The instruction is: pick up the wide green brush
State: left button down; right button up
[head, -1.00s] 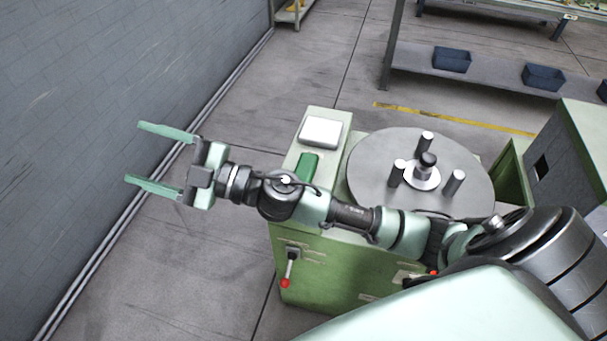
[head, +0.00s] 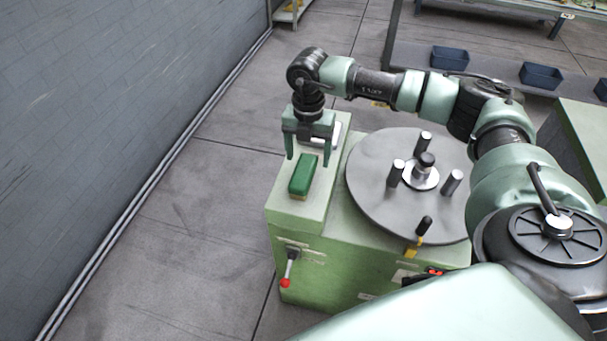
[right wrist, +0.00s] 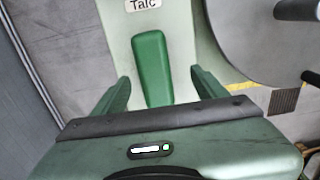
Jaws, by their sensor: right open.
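The wide green brush (head: 303,175) lies on the left part of the green machine's top in the head view, with a tan strip along its lower edge. It also shows in the right wrist view (right wrist: 151,62), lengthwise between the two fingers. My right gripper (head: 307,160) is open and empty. It points down just behind the brush's far end in the head view. In the right wrist view its fingers (right wrist: 158,88) stand on either side of the brush's near end, apart from it. My left gripper is not in view.
The green machine (head: 340,275) carries a round grey plate (head: 375,205) with upright pegs, right of the brush. A white item labelled Talc (right wrist: 143,4) lies beyond the brush in the wrist view. A red-tipped lever (head: 290,268) is on the front. A grey wall (head: 100,120) stands left.

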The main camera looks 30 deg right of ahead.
aim_at(304, 170)
jog(key=f+p, duration=0.1)
jog(key=f, duration=0.1)
jog(key=a+f+p, duration=0.1)
jog(key=f, duration=0.2)
jog(key=shift+w+a+f, duration=0.1)
jog(key=shift+f, duration=0.45)
jog(key=c, duration=1.5)
jog(key=shift+c, duration=0.2)
jog(key=shift+r, duration=0.15)
notch_tip(304, 170, up, 20)
jog(key=b, duration=0.4)
jog(key=o, duration=0.8)
jog(key=c, duration=0.5)
